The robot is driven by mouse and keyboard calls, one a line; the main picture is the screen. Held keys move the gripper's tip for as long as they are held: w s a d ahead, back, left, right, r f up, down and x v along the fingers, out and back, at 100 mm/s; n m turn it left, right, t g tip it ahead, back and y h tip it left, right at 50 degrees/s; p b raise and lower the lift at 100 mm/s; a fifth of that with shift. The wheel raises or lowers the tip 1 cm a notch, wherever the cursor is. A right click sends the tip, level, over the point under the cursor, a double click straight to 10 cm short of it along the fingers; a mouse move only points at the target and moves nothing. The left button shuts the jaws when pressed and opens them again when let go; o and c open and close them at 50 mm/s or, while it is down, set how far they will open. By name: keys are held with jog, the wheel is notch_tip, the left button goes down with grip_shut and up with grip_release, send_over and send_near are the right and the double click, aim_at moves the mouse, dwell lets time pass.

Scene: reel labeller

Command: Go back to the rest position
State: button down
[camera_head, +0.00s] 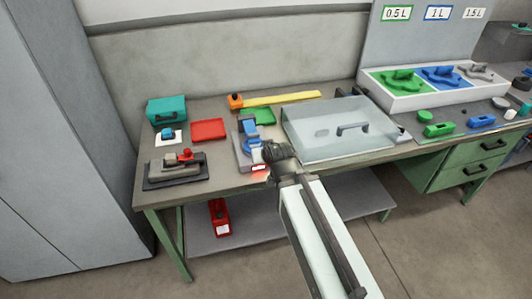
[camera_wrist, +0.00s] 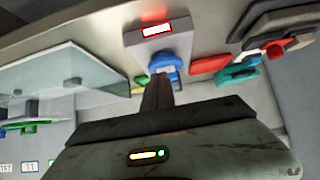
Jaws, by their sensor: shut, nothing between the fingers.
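My gripper (camera_head: 272,153) is at the front edge of the workbench, beside the grey and blue labeller (camera_head: 240,150). It looks empty. In the wrist view the dark fingers of my gripper (camera_wrist: 157,92) are together, with nothing between them. The labeller shows there upside down (camera_wrist: 150,48), with a blue part on it and a red-lit white display at its front. I cannot tell whether the gripper touches the labeller.
A clear cover (camera_head: 330,135) stands right of the labeller. A red tray (camera_head: 210,130), a teal box (camera_head: 166,110) and a dark-based device (camera_head: 160,181) lie left. A yellow bar (camera_head: 285,98) lies behind. A tall cabinet (camera_head: 60,140) stands left; open floor lies in front.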

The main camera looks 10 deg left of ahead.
jog(key=w+d+f+m+g+h, duration=0.1)
jog(key=d+m, duration=0.1)
jog(key=d, duration=0.7)
jog(key=w+d+f+m+h, duration=0.1)
jog(key=d+f+h, duration=0.1)
jog(key=d, duration=0.7)
jog(key=s+d+f+g, duration=0.2)
jog(key=s+d+g, duration=0.2)
jog(key=s, duration=0.3)
jog(key=s+d+f+m+g, duration=0.1)
jog(key=s+d+f+g, duration=0.2)
jog(key=s, duration=0.5)
jog(key=shift+s+d+f+g, duration=0.15)
jog(key=shift+d+f+g, duration=0.1)
jog(key=shift+d+g, duration=0.45)
